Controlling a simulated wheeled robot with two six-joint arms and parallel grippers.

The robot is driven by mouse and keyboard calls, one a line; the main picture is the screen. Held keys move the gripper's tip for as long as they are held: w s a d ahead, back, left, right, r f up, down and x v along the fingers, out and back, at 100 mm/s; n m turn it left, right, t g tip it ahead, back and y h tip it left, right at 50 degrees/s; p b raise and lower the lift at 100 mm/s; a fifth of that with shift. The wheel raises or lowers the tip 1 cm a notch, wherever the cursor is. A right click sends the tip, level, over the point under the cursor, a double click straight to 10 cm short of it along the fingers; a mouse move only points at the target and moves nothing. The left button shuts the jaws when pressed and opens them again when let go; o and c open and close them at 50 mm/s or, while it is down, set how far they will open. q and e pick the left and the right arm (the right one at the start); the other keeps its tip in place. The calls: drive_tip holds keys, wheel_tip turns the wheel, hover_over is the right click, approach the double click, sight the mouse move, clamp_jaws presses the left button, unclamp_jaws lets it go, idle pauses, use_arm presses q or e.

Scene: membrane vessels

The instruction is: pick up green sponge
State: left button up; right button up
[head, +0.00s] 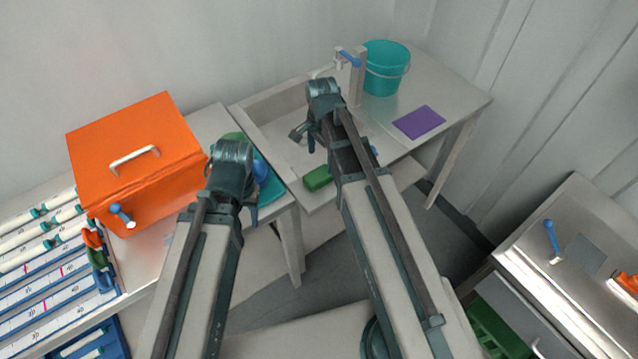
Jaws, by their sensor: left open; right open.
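The green sponge (317,179) lies at the front rim of the sink (272,121), just left of my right forearm. It is a small green block, and its right end is close to or partly behind that arm. My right gripper (304,137) is above the sink basin, beyond the sponge, open, with nothing seen in it. My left gripper (259,178) is to the left of the sponge, over a teal item (272,188) on the neighbouring table. It is open, its fingers mostly hidden by its own wrist.
An orange box (165,187) with a white handle stands left of my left arm. A tap (355,75), a teal bucket (386,68) and a purple cloth (419,122) are at the sink unit's back and right. A metal-topped cabinet (600,215) stands at far right.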

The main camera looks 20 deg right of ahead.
sight(319, 174)
use_arm(q)
drive_tip(key=shift+f+b, duration=1.4)
drive_tip(key=shift+f, duration=0.6)
use_arm(e)
drive_tip(key=shift+f, duration=1.95)
drive_tip(key=f+b, duration=0.5)
drive_tip(key=shift+w+a+f, duration=0.15)
drive_tip(key=shift+w+a, duration=0.05)
drive_tip(key=shift+a, duration=0.05)
use_arm(q)
wheel_tip(319, 174, down, 5)
drive_tip(key=shift+f, duration=0.1)
use_arm(e)
drive_tip(key=shift+c, duration=0.3)
